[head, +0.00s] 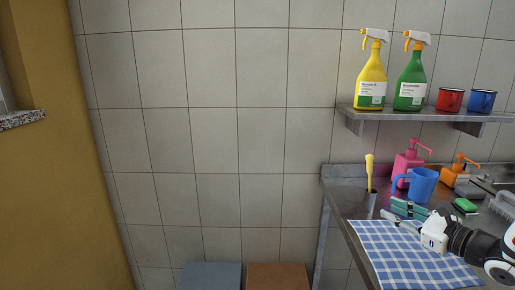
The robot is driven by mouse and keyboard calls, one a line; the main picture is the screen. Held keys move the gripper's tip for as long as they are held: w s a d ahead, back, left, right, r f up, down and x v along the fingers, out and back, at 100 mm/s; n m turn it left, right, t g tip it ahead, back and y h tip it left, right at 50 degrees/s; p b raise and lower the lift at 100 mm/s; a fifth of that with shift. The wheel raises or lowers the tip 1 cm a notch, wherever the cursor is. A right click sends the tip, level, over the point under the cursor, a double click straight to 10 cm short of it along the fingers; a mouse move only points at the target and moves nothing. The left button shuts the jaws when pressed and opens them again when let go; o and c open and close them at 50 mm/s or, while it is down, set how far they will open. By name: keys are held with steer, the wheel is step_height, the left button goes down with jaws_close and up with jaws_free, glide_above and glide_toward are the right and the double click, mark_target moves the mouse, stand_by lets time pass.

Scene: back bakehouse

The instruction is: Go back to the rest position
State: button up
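My gripper (387,208) is at the lower right of the head view, above the steel counter (342,184). Its two teal-tipped fingers point left and stand apart, with nothing seen between them. My arm comes in from the right edge, over a blue checked cloth (385,254) at the counter's front. No rest position is marked in this view.
Behind my gripper are a blue jug (424,186), a pink pump bottle (404,168), an orange pump bottle (452,174), a yellow-handled tool in a holder (370,172) and a green sponge (465,205). A shelf (424,115) holds spray bottles and mugs above. Left is clear.

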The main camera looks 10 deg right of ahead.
steer(key=s+a+r+n+g+y, duration=0.1)
steer(key=a+r+n+g+y, duration=0.25)
steer(key=a, duration=0.45)
steer(key=a+r+n+g+y, duration=0.25)
steer(key=a+n, duration=0.25)
steer(key=a, duration=0.4)
steer(key=s+a+r+n+g+h+p, duration=0.1)
steer(key=s+a+n+g+p, duration=0.1)
steer(key=s+a+n+g, duration=0.7)
steer(key=s+a+r+n+t+h+p, duration=0.1)
steer(key=s+r+n+h, duration=0.1)
steer(key=s+n+h, duration=0.2)
steer(key=s+a+r+n+t+h+p, duration=0.1)
steer(key=s+r+n+t+h, duration=0.1)
steer(key=s+n+h, duration=0.3)
steer(key=shift+s+a+r+n, duration=0.2)
steer(key=shift+s+r+n, duration=0.6)
steer(key=shift+s+n, duration=1.35)
steer(key=shift+s+m, duration=0.55)
steer(key=shift+m, duration=0.05)
